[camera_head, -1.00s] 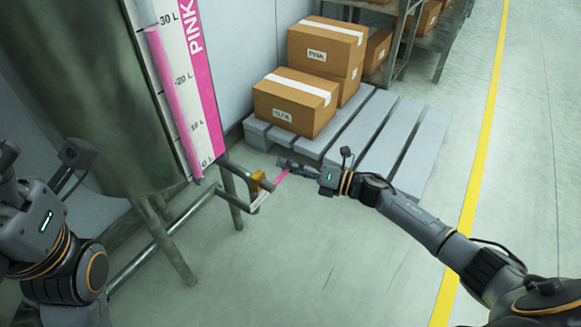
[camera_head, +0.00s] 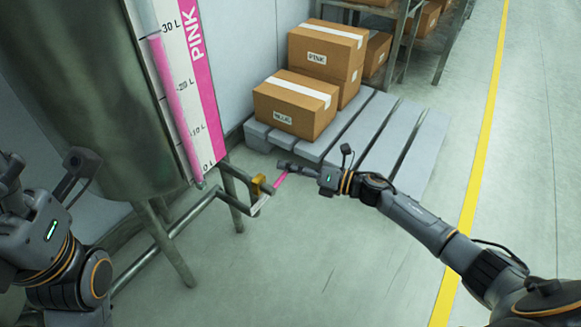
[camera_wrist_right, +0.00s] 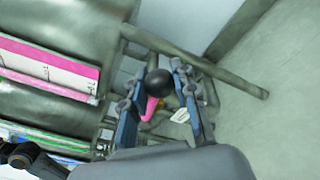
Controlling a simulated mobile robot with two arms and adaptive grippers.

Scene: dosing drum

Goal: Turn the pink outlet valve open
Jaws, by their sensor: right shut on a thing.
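The pink outlet valve has a yellow body (camera_head: 259,186) on the pipe at the foot of the steel drum (camera_head: 90,100). Its pink lever (camera_head: 281,182) runs from the valve up to my right gripper (camera_head: 287,166). In the right wrist view the pink lever (camera_wrist_right: 152,105) and a black ball (camera_wrist_right: 160,82) show between the two fingers of my right gripper (camera_wrist_right: 166,80). The fingers are shut on the lever. My left arm (camera_head: 50,240) is at the left edge, away from the valve; its fingertips cannot be made out.
A gauge with a pink column (camera_head: 176,108) stands on the drum's side. A grey pallet (camera_head: 375,150) with cardboard boxes (camera_head: 297,103) lies behind my right gripper. Pipes and drum legs (camera_head: 170,245) stand left of the valve. The floor in front is clear.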

